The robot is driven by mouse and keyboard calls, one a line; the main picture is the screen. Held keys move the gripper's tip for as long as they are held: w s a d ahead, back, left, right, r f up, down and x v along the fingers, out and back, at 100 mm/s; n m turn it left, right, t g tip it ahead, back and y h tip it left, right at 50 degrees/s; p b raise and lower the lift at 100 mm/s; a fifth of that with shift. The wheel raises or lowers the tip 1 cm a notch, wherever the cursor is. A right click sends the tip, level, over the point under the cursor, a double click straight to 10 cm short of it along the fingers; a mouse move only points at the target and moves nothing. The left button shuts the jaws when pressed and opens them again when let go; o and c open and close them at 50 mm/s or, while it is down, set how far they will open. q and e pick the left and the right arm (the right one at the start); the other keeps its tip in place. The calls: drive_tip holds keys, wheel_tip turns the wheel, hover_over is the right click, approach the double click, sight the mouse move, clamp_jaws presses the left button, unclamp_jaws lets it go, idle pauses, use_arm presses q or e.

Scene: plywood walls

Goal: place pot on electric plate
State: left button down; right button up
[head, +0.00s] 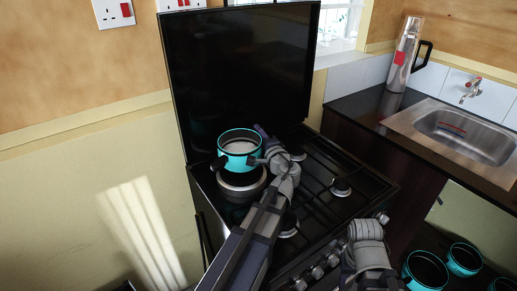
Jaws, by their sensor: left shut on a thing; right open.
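A turquoise pot (226,149) with a pale inside and a dark handle at its left is at the back left of the stove. My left gripper (261,156) is shut on the pot at its right side. The round electric plate (240,190), with a silver rim, is directly below the pot. The pot looks upright over the plate; I cannot tell whether its base touches. My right gripper (368,262) is open at the lower right, in front of the stove, away from the pot; its fingertips are not clearly visible.
The black stove (325,165) has several burners and a raised dark lid (240,70) behind the pot. At the right are a steel flask (402,55) and a sink (465,130). Several turquoise pots (427,268) stand low at the bottom right.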

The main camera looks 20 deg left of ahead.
use_arm(q)
wheel_tip(320, 180, down, 4)
drive_tip(key=b, duration=0.4)
drive_tip(key=shift+r, duration=0.25)
drive_tip(key=c, duration=0.7)
unclamp_jaws()
